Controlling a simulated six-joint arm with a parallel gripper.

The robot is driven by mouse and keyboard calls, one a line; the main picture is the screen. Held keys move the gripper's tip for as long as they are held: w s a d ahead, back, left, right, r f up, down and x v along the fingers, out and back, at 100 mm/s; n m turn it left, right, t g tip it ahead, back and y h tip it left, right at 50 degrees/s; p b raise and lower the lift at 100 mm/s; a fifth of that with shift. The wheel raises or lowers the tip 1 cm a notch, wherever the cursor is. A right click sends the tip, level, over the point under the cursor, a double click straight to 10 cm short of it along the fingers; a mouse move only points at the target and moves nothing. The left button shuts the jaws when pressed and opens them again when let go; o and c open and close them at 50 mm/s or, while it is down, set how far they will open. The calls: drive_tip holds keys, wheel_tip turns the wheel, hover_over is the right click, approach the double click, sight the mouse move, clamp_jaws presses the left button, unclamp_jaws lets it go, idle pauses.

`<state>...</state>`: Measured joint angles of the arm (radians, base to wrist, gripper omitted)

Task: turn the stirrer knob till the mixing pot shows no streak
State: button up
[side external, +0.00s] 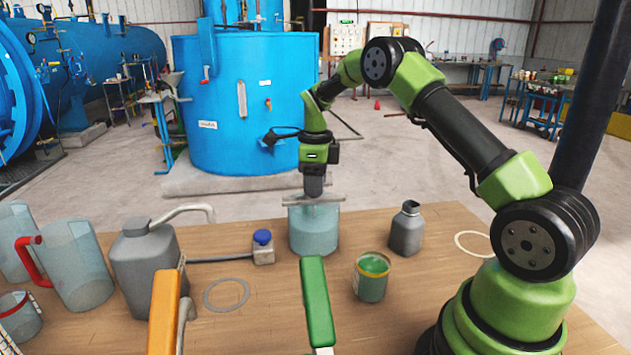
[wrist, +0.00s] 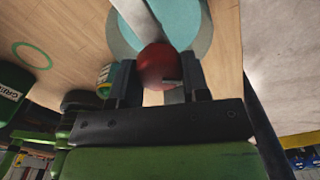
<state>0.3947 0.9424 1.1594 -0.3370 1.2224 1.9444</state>
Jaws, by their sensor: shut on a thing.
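The mixing pot (side external: 313,238) is a clear round vessel of pale teal liquid on the wooden table; it also shows at the top of the wrist view (wrist: 205,40). A flat bar lies across its top. The stirrer knob (wrist: 157,63) is a red ball in the wrist view, between the two dark fingers of my gripper (wrist: 158,78), which is shut on it. In the side view my gripper (side external: 313,187) points down over the pot and hides the knob. The visible liquid looks even in colour, but the gripper and bar hide part of it.
A green open can (side external: 372,280) and a grey bottle (side external: 407,230) stand right of the pot. Green (side external: 317,300) and orange (side external: 164,310) handles rise in front.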

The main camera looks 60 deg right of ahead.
drive_tip(key=m, duration=0.4)
drive_tip(key=shift+r+m, duration=0.1)
drive_tip(key=shift+m, duration=0.2)
drive_tip(key=shift+a+m, duration=0.15)
drive_tip(key=shift+m, duration=1.45)
drive_tip(key=o, duration=0.9)
wheel_tip(320, 180, up, 10)
drive_tip(key=shift+f, duration=0.1)
